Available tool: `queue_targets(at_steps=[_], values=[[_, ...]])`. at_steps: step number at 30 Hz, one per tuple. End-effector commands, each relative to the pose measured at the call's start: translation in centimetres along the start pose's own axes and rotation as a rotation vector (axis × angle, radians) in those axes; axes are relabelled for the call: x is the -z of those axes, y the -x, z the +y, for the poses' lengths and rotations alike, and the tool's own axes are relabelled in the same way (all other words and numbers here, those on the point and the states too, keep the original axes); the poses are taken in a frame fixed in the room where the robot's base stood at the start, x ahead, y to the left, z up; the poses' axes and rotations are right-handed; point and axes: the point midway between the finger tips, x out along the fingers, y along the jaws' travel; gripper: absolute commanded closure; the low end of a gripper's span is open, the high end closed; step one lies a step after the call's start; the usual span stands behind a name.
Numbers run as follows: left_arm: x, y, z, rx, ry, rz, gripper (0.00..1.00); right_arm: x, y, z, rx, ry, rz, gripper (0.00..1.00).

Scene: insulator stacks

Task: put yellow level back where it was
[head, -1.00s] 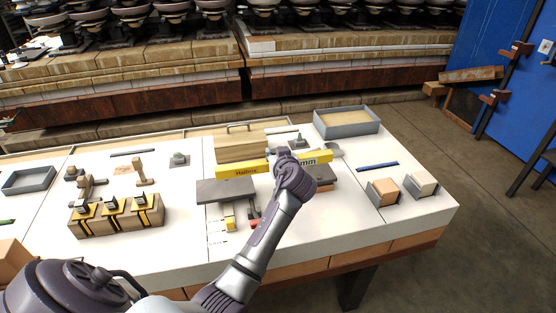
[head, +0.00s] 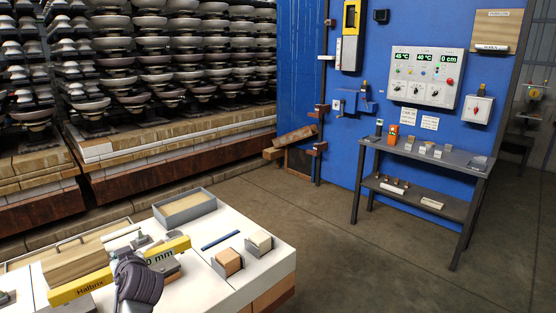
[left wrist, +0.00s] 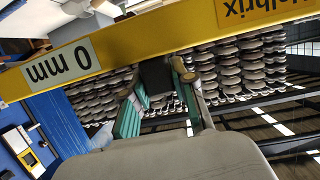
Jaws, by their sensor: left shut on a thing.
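The yellow level (head: 84,287), a long bar marked "Halbrix" and "0 mm", lies across the lower left of the head view, over the white table. My left gripper (head: 138,247) is shut on the bar near its middle; my wrist hides part of it. In the left wrist view the level (left wrist: 130,45) crosses the top with its lettering upside down, and the green-padded fingers of my left gripper (left wrist: 160,85) reach up to it. I cannot tell whether the level touches the blocks below it. My right gripper is not in view.
A grey tray (head: 185,214), a blue bar (head: 220,240) and two blocks on holders (head: 229,262) sit on the table's right part. A blue wall (head: 300,60) carries a control panel (head: 424,77); a grey side table (head: 450,160) stands before it. Floor between is clear.

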Motion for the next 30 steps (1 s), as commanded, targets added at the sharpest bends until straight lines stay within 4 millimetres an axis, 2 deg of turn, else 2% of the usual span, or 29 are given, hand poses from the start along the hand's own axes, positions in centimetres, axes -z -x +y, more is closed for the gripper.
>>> queue_targets(at_steps=[2, 5, 9, 12, 16, 18, 21, 24, 30], values=[[0.4, 2.4, 0.4, -0.063, -0.023, 0.01, 1.0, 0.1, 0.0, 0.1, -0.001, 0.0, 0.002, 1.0], [-0.2, 6.8, 1.7, -0.184, -0.064, 0.007, 1.0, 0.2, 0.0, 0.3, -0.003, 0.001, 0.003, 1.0], [-2.8, 14.3, 3.6, -0.388, -0.129, 0.0, 1.0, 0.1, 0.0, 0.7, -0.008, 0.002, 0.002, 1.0], [-4.8, 19.1, 4.4, -0.515, -0.166, -0.004, 1.0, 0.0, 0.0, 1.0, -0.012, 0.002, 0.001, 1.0], [-6.8, 24.0, 4.7, -0.637, -0.2, -0.004, 1.0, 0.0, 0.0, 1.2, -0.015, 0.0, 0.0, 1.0], [-7.4, 25.8, 4.7, -0.682, -0.213, -0.002, 1.0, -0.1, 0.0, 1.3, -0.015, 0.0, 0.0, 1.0], [-8.0, 27.5, 4.6, -0.721, -0.223, -0.001, 1.0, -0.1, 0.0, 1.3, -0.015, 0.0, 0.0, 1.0], [-8.2, 28.2, 4.6, -0.738, -0.225, 0.0, 1.0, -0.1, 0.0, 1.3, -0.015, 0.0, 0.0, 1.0], [-8.3, 28.3, 4.7, -0.741, -0.222, -0.002, 1.0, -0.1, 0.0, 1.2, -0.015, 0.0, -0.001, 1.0]])
